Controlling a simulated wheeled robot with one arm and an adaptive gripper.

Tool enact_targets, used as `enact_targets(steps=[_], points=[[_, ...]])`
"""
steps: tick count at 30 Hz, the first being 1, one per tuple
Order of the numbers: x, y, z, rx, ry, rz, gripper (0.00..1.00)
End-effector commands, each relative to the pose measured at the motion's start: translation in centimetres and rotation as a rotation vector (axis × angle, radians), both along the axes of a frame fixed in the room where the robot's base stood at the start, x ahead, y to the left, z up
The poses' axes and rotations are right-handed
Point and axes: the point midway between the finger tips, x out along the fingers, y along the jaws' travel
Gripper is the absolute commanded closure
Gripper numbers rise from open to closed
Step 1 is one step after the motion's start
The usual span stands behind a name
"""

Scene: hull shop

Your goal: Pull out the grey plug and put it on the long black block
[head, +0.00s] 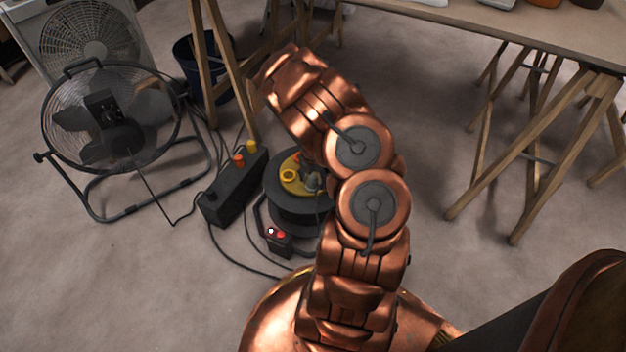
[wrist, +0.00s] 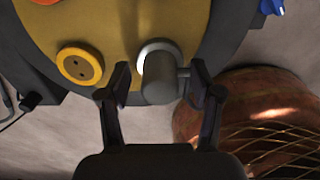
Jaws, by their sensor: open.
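The grey plug (wrist: 160,82) sits in the yellow face (wrist: 120,20) of a black cable reel, beside an empty yellow socket (wrist: 80,66). My gripper (wrist: 159,77) is open, with one finger on each side of the plug; I cannot tell whether they touch it. In the head view the plug (head: 312,183) shows at the reel's right, partly covered by my arm. The long black block (head: 228,193) lies on the floor left of the reel (head: 290,213). An orange plug (head: 238,160) and a yellow plug (head: 252,146) stand up at its far end.
A black floor fan (head: 112,120) stands at the left, with cables running across the floor. A small black box with red switches (head: 277,236) is at the reel's front. Wooden trestle legs (head: 235,75) and a dark bucket (head: 195,60) stand behind. A table (head: 500,30) is at the right.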

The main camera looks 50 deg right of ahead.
Motion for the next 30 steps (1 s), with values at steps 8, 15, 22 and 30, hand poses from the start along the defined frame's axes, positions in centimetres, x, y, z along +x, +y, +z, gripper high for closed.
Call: enact_targets(steps=[8,15,22,30], points=[[-0.01,0.03,0.00,0.001,0.000,0.000,0.35],[0.00,0.01,-0.03,0.000,0.000,0.001,0.35],[0.00,0.05,0.00,0.001,0.000,0.001,0.41],[0.00,0.04,0.00,0.001,0.000,0.000,0.69]])
